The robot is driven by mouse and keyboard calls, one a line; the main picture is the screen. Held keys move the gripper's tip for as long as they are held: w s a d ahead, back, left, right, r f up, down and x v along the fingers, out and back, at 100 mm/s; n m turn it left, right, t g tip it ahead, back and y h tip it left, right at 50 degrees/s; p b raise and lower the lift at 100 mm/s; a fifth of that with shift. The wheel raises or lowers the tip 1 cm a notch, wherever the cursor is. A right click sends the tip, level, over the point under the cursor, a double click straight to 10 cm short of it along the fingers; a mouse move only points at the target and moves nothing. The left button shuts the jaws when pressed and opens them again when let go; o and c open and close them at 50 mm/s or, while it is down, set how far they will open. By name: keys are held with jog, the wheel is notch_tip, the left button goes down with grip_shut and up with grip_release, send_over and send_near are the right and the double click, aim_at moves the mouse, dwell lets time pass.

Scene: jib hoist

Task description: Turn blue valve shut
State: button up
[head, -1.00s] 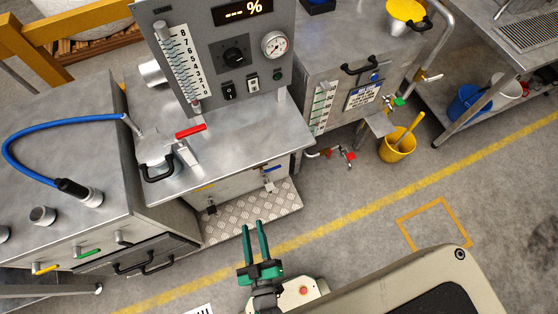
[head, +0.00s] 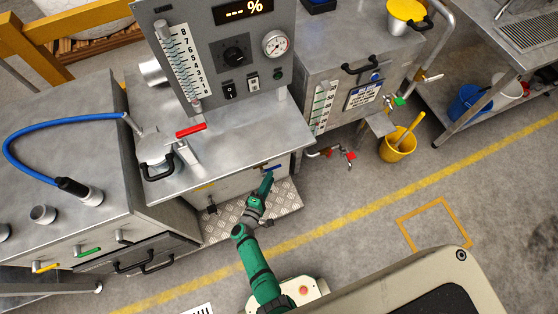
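The blue valve handle (head: 272,167) is a small blue lever on the front of the steel cabinet, below the worktop's right part. My green gripper (head: 266,184) is right at the valve, just below the blue lever, pointing up toward it. The fingers overlap each other in this view and hide the valve body. I cannot tell whether they are apart or closed, or whether they touch the lever.
A checker-plate step (head: 285,197) lies under the gripper. A black-bodied valve (head: 211,208) sits to the left on the same cabinet front. A red lever (head: 191,130) lies on the worktop above. A yellow bucket (head: 397,146) stands right; the floor between is clear.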

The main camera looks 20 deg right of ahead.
jog(key=x, duration=1.1)
jog(key=shift+d, duration=0.15)
grip_shut()
